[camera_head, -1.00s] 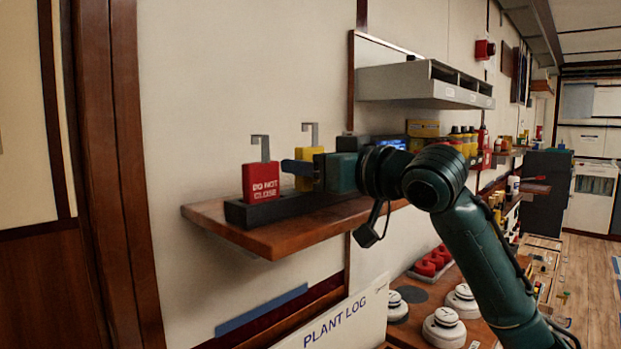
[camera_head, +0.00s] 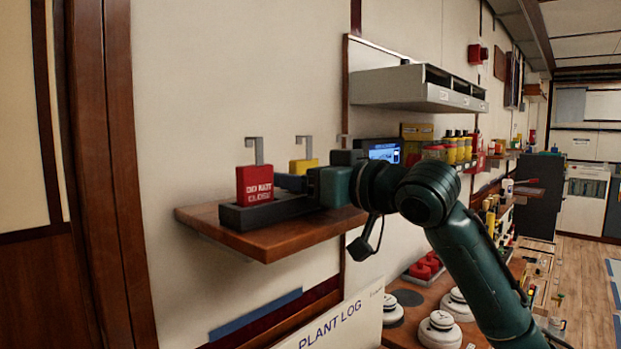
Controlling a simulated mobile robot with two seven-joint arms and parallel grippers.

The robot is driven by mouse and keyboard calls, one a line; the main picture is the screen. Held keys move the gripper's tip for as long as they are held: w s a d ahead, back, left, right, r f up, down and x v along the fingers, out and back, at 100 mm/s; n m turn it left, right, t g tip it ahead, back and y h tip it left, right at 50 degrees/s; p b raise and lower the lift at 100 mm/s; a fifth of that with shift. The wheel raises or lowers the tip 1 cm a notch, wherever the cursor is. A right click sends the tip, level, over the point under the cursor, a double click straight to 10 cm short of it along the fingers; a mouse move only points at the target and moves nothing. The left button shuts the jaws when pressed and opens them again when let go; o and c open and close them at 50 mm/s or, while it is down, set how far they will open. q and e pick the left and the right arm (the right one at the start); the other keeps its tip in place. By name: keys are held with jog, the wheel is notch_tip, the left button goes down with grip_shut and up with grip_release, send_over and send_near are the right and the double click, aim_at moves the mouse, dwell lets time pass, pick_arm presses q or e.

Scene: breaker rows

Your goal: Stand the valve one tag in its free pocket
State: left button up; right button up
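A red tag (camera_head: 254,184) with white lettering reading "DO NOT CLOSE" and a grey hook stands upright in the left part of a dark holder (camera_head: 240,218). A yellow tag (camera_head: 303,164) with a grey hook is upright to its right, low at the holder. Its lower part is hidden behind my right gripper (camera_head: 290,183), whose dark finger crosses in front of it and reaches the red tag's right edge. The gripper appears shut on the yellow tag; the far finger is hidden. The tag's seating is hidden. My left gripper is out of view.
The holder stands on a wooden wall shelf (camera_head: 268,243). A grey compartment unit (camera_head: 420,90) hangs above to the right. A "PLANT LOG" board (camera_head: 335,320) is below.

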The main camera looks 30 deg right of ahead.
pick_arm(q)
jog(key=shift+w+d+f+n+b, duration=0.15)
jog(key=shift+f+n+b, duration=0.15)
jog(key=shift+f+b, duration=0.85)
pick_arm(e)
jog(key=v, duration=1.2)
jog(key=shift+b, duration=0.35)
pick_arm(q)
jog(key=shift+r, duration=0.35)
pick_arm(e)
jog(key=shift+r, duration=0.15)
